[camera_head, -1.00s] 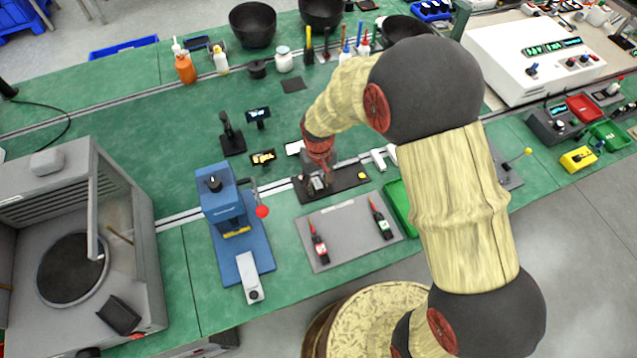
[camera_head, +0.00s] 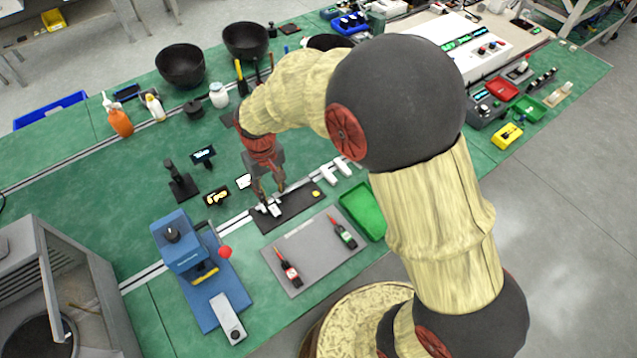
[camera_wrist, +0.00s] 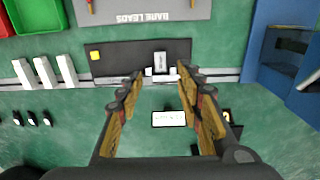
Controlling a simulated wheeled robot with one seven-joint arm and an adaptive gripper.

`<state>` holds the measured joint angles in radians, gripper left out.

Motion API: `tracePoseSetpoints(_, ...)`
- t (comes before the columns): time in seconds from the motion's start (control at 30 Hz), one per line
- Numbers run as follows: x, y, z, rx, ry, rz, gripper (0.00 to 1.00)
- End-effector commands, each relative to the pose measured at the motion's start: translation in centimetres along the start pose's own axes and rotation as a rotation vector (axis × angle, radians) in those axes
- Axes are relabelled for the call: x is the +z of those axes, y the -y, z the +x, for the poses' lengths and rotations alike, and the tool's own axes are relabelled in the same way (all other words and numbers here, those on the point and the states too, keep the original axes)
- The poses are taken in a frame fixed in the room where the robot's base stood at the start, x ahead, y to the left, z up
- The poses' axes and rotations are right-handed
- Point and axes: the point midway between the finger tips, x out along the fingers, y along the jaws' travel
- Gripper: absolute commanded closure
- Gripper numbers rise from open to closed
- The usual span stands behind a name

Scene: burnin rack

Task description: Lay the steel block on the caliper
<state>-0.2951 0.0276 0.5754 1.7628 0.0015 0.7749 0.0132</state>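A small silver block-like piece (camera_wrist: 160,62), which I take for the steel block, stands on a black mat (camera_wrist: 110,55) in the wrist view. It also shows near the left end of the mat in the head view (camera_head: 275,210). My gripper (camera_wrist: 159,74) is open. Its two fingers point toward the piece, one on each side in the picture, with visible gaps and nothing held. In the head view my gripper (camera_head: 268,198) is over the mat. I cannot clearly make out a caliper; pale metal near the piece blends with the rail behind it.
A yellow piece (camera_wrist: 96,55) lies on the mat. White pieces (camera_wrist: 42,72) stand beside it. A grey board with red-tipped leads (camera_head: 305,262), a green tray (camera_head: 366,210) and a blue press (camera_head: 185,250) are close by. A small lit display (camera_wrist: 169,118) sits nearer my wrist.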

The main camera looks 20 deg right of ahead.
Motion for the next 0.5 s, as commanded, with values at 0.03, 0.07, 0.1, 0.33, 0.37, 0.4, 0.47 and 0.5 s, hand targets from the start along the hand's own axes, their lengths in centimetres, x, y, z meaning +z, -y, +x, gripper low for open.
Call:
tracePoseSetpoints(0.03, 0.1, -0.2, -0.7, 0.0, -0.01, 0.004, 0.63)
tracePoseSetpoints(0.07, 0.2, -0.4, -1.3, 0.0, -0.017, 0.008, 0.63)
tracePoseSetpoints(0.1, 0.5, -0.8, -2.4, 0.0, -0.031, 0.016, 0.63)
tracePoseSetpoints(0.33, 5.2, -4.4, -12.4, 0.007, -0.169, 0.094, 0.63)
tracePoseSetpoints(0.37, 6.1, -4.8, -13.6, 0.009, -0.189, 0.105, 0.63)
tracePoseSetpoints(0.4, 7.4, -5.3, -15.2, 0.012, -0.215, 0.121, 0.63)
tracePoseSetpoints(0.47, 9.5, -6.1, -17.2, 0.017, -0.255, 0.143, 0.63)
tracePoseSetpoints(0.5, 11.0, -6.5, -18.4, 0.021, -0.281, 0.158, 0.63)
